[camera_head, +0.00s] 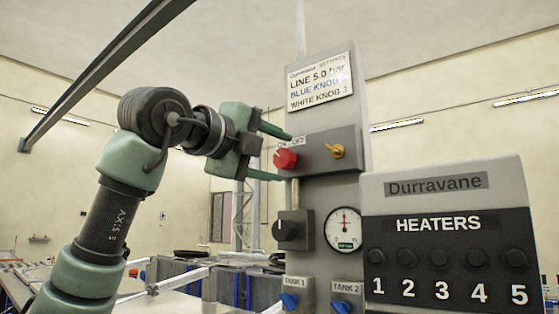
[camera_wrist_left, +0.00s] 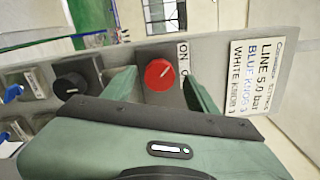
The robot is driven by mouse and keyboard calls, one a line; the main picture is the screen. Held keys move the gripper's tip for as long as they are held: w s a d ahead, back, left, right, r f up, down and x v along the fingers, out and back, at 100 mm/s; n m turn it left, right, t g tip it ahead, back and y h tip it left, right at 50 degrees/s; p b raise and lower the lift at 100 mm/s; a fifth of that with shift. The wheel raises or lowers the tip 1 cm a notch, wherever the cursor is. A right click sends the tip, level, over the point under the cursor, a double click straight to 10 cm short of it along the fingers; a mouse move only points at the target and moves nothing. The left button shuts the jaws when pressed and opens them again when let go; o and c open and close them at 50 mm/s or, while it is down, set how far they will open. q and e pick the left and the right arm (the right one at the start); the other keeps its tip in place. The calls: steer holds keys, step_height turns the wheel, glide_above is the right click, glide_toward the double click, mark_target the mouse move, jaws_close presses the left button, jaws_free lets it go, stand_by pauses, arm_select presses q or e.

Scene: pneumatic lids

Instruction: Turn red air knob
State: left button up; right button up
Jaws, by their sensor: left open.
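The red knob (camera_head: 285,159) sits on the left part of a grey box on the upright panel, under an ON/OFF label. In the left wrist view the red knob (camera_wrist_left: 159,75) shows a pale pointer line and lies between my gripper's two fingers. My left gripper (camera_head: 284,156) comes in from the left, open, one green finger above the knob and one below it. In the left wrist view my gripper (camera_wrist_left: 160,88) appears not to touch the knob. My right gripper is not in view.
An orange lever (camera_head: 337,151) is right of the red knob. Below are a black knob (camera_head: 289,229), a round gauge (camera_head: 344,228) and blue tank knobs (camera_head: 289,300). A heaters box (camera_head: 445,185) stands at the right. A settings sign (camera_head: 319,82) is above.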

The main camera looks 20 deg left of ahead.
arm_select(q)
steer(key=b+v, duration=0.1)
steer(key=v, duration=0.5)
stand_by(0.5)
